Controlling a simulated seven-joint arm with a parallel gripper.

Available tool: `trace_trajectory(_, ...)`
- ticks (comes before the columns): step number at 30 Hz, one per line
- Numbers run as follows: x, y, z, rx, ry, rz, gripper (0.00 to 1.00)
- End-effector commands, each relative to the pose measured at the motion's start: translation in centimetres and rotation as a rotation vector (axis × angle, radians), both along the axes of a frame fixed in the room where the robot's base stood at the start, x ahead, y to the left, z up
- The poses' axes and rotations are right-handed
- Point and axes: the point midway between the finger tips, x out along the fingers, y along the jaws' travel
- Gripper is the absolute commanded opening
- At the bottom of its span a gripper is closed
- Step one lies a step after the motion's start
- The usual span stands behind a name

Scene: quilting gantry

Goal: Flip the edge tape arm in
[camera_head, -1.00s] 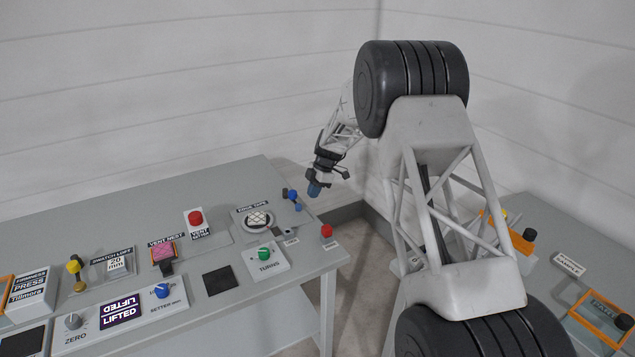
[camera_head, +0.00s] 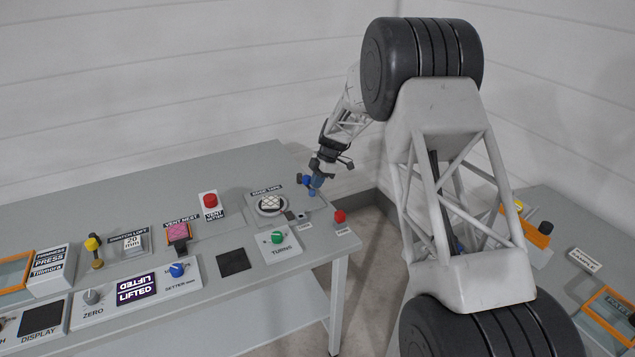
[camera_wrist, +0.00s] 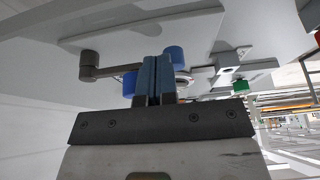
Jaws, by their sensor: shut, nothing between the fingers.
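The edge tape station (camera_head: 271,204) has a label and a round patterned disc on a grey plate, at the right end of the left bench. The edge tape arm is a dark grey lever (camera_wrist: 108,71) from a round pivot in the wrist view, with a blue knob (camera_wrist: 129,86) beside my fingers. Another blue cylinder (camera_wrist: 174,57) stands just right of the fingertips. In the head view, blue parts (camera_head: 301,180) show right beside my gripper (camera_head: 316,188). My gripper (camera_wrist: 157,58) is shut and empty between the two blue parts; contact cannot be told.
A red button (camera_head: 339,216) stands at the bench's right corner. A green knob marked TURNS (camera_head: 278,237) is in front of the disc. A red-topped vent button (camera_head: 210,200) and a pink swatch (camera_head: 179,231) lie further left. The back of the bench is clear.

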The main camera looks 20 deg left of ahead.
Motion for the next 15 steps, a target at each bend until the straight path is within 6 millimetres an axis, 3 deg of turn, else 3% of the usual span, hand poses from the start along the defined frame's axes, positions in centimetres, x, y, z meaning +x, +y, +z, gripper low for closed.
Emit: trace_trajectory(15,-0.63,0.41,0.03,0.000,0.000,-0.071,0.00)
